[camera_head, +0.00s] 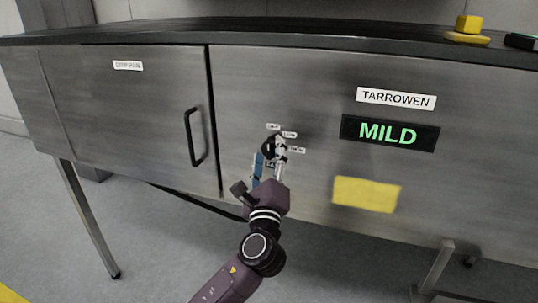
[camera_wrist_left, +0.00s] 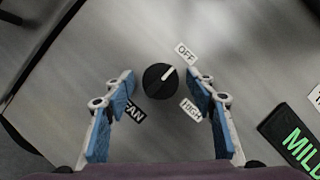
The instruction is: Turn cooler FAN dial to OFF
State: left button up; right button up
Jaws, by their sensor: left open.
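The FAN dial (camera_wrist_left: 160,81) is a round black knob with a white pointer mark on the steel panel. In the left wrist view the mark points to the upper right, roughly toward the OFF label (camera_wrist_left: 185,53); I cannot tell if it is exactly on it. The HIGH label (camera_wrist_left: 190,110) is at its lower right and the FAN label (camera_wrist_left: 133,114) at its lower left. My left gripper (camera_wrist_left: 162,84) is open, its blue-padded fingers on either side of the dial; contact cannot be told. In the head view my left gripper (camera_head: 269,163) partly covers the dial (camera_head: 268,147).
Right of the dial are a TARROWEN plate (camera_head: 396,98), a green MILD display (camera_head: 389,133) and a blank yellow patch (camera_head: 366,195). A black door handle (camera_head: 194,137) sticks out to the left.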

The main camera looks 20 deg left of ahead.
pick_arm(q)
jog(key=v, duration=1.2)
jog(key=shift+f, duration=0.15)
